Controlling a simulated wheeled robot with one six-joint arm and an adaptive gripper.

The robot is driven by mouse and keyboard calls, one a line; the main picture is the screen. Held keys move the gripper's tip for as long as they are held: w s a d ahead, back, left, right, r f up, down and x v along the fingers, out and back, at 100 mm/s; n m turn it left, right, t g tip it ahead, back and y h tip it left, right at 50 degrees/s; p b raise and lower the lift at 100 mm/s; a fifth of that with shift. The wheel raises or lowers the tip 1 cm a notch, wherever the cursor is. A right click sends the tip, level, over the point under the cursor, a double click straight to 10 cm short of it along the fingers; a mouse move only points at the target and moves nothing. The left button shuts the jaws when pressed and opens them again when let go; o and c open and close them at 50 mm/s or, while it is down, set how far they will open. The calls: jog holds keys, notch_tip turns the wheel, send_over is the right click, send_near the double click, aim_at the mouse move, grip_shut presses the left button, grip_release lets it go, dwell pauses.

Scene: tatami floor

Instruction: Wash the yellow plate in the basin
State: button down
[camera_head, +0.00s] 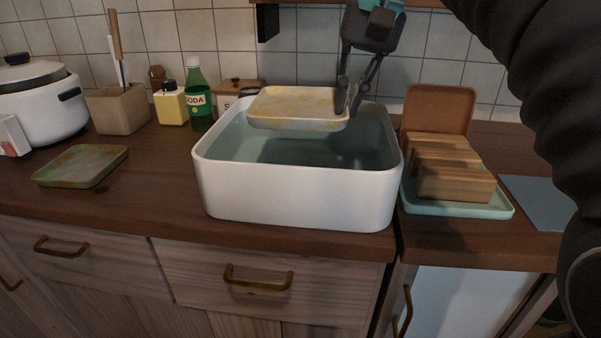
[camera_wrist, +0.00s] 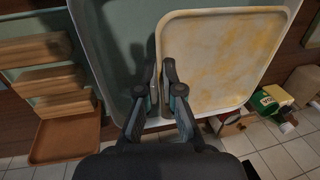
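The yellow plate (camera_head: 297,105) is square and pale, with yellow-brown stains on its face. It is roughly level above the far part of the white basin (camera_head: 298,203), which holds bluish water. My gripper (camera_head: 347,97) reaches down from above and is shut on the plate's right edge. In the wrist view my gripper's fingers (camera_wrist: 160,92) pinch the near-left edge of the plate (camera_wrist: 222,60), which fills the upper right over the basin. The plate's underside is hidden.
A stained green plate (camera_head: 82,166) lies on the counter at left. A wooden rack (camera_head: 452,180) stands on a teal tray (camera_head: 462,209) right of the basin, with a brown board (camera_head: 440,107) behind. A soda bottle (camera_head: 198,98) and yellow bottle (camera_head: 171,104) stand back left.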

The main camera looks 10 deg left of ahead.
jog(key=shift+a+v, duration=0.2)
jog(key=shift+v, duration=0.8)
jog(key=shift+a+v, duration=0.2)
jog(key=shift+v, duration=0.8)
